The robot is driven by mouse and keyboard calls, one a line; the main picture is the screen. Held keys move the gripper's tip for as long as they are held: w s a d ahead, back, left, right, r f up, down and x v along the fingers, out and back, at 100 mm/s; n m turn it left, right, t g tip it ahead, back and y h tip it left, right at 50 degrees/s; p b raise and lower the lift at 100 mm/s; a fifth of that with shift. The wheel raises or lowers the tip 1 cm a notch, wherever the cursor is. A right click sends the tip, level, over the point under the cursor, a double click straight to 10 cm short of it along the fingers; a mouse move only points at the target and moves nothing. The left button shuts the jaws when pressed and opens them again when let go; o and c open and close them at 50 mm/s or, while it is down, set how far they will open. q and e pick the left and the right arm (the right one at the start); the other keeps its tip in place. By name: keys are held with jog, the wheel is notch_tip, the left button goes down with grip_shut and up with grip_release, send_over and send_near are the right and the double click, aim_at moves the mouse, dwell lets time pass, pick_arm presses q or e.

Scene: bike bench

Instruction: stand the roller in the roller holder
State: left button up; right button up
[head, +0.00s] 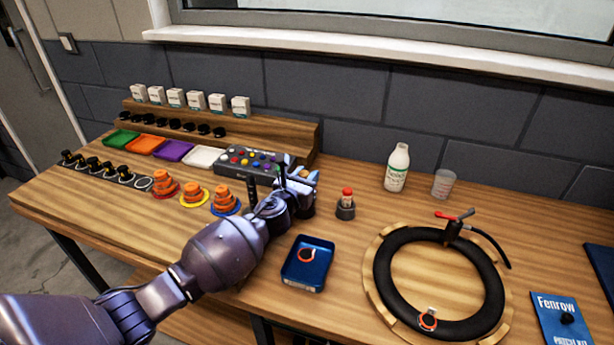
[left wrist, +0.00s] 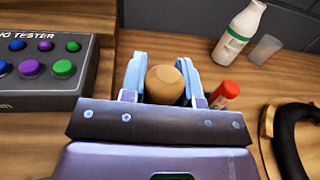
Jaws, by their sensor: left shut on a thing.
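My left gripper (head: 303,178) is over the bench, just right of the button box. In the left wrist view its pale blue fingers (left wrist: 163,82) are shut on the roller, whose rounded tan wooden end (left wrist: 164,84) shows between them. In the head view the hand hides most of the roller. A dark round thing (head: 307,209) shows partly under the hand; it may be the roller holder, but I cannot tell whether the roller is inside it. My right gripper is not in view.
A red-capped tube (head: 347,193) stands in a dark cup right of the hand. A blue tray (head: 291,281), white bottle (head: 397,168), clear cup (head: 443,183) and black tyre (head: 385,290) are nearby. The button box (head: 222,158) is left. Bare wood lies between tray and tyre.

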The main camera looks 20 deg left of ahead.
pick_arm(q)
jog(key=shift+f, duration=0.3)
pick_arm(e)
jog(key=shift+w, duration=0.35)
pick_arm(q)
jog(key=o, duration=1)
jog(key=shift+o, duration=0.2)
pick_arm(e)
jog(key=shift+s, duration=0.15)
pick_arm(q)
jog(key=shift+s, duration=0.2)
jog(key=s+a, duration=0.2)
jog(key=s, duration=0.8)
jog(key=shift+p, duration=0.45)
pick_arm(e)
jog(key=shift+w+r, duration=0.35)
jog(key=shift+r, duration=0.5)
pick_arm(q)
jog(key=shift+s, duration=0.2)
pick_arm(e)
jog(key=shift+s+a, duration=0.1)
